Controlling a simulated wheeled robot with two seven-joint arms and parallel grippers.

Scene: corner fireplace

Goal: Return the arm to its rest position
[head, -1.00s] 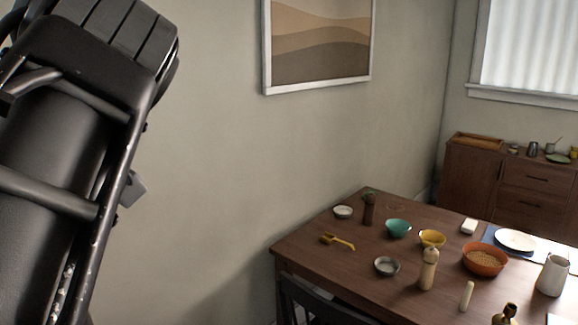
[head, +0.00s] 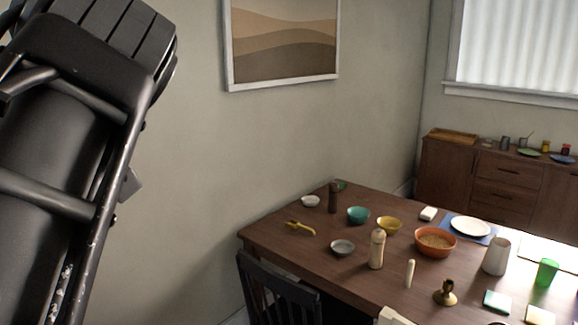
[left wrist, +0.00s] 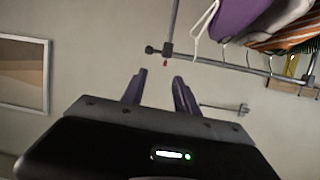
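My left arm fills the left side of the head view, raised and close to the camera; its gripper is not visible there. In the left wrist view my left gripper (left wrist: 158,82) has its two fingers apart, with only wall between them. It holds nothing. A metal rail (left wrist: 240,68) with hanging cloth (left wrist: 270,22) is beyond the fingers at the upper right; I cannot tell how far. My right gripper is not in view.
A wooden table (head: 330,262) stands at the lower right with an orange bowl (head: 435,242), a pepper mill (head: 377,248), a white jug (head: 496,256) and other tableware. A dark chair (head: 275,290) is at its near side. A sideboard (head: 505,185) stands behind. The wall between is bare below a picture (head: 283,42).

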